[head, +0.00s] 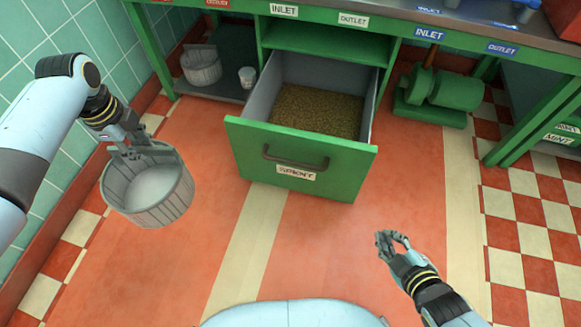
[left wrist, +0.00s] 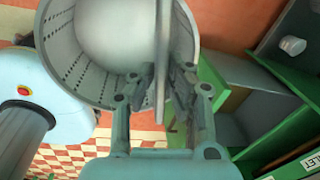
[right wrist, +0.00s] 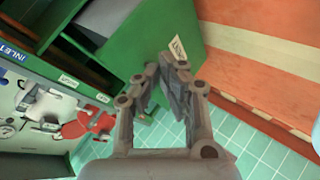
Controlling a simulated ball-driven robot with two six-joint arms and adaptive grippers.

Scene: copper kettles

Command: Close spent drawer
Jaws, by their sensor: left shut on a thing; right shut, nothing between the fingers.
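The spent drawer (head: 345,172) is pulled well out from under the bench, with a green front, a dark bar handle (head: 296,158) and a label below it. Brown grainy stuff (head: 318,110) covers its floor. My left gripper (head: 135,150) is shut on a grey bucket (head: 150,200), held left of the drawer. In the left wrist view the bucket (left wrist: 72,60) shows a pale inside and rows of small holes. My right gripper (head: 392,240) is shut and empty, to the right and in front of the drawer. The right wrist view shows its fingers (right wrist: 172,78).
A second grey bucket (head: 201,65) and a white cup (head: 247,77) stand on a dark low shelf left of the drawer. A green pump (head: 447,92) sits right of it. The red floor (head: 310,235) before the drawer is clear.

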